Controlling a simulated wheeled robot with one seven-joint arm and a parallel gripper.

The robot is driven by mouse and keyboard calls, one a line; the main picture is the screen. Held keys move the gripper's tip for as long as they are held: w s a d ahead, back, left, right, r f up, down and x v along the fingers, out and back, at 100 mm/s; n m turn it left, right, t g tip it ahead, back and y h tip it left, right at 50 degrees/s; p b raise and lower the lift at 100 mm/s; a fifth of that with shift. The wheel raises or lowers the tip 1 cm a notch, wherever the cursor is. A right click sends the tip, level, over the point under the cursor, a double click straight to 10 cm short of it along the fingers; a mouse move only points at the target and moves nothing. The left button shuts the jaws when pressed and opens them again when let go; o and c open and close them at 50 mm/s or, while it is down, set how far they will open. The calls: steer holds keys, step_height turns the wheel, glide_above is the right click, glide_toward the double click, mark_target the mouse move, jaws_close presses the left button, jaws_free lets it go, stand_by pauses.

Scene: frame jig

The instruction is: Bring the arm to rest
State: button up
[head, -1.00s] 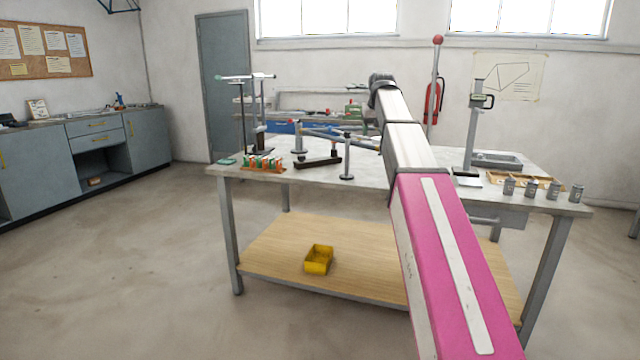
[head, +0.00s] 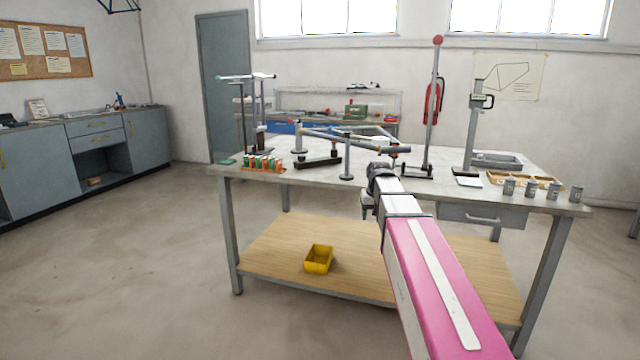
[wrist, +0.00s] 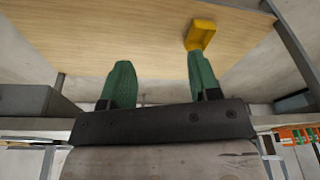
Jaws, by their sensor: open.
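My arm (head: 430,265), pink and white, reaches forward from the lower right in the head view and ends low at the front edge of the workbench (head: 480,205). In the wrist view, my gripper (wrist: 160,62) shows two green fingers spread wide apart with nothing between them. Beyond the fingers is the wooden lower shelf (wrist: 100,35). In the head view the fingers are not clearly seen, as the arm hides most of that area.
A yellow bin (head: 318,259) sits on the lower shelf. The benchtop holds a frame of grey tubes (head: 350,136), a lever press (head: 430,110), a height gauge (head: 470,130), a wooden tray (head: 510,180) and several grey cylinders (head: 531,187). The floor at left is clear.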

steer(key=s+f+g, duration=0.2)
steer(key=s+f, duration=2.1)
steer(key=f, duration=0.1)
steer(key=shift+f+g, duration=0.3)
steer(key=shift+f, duration=0.05)
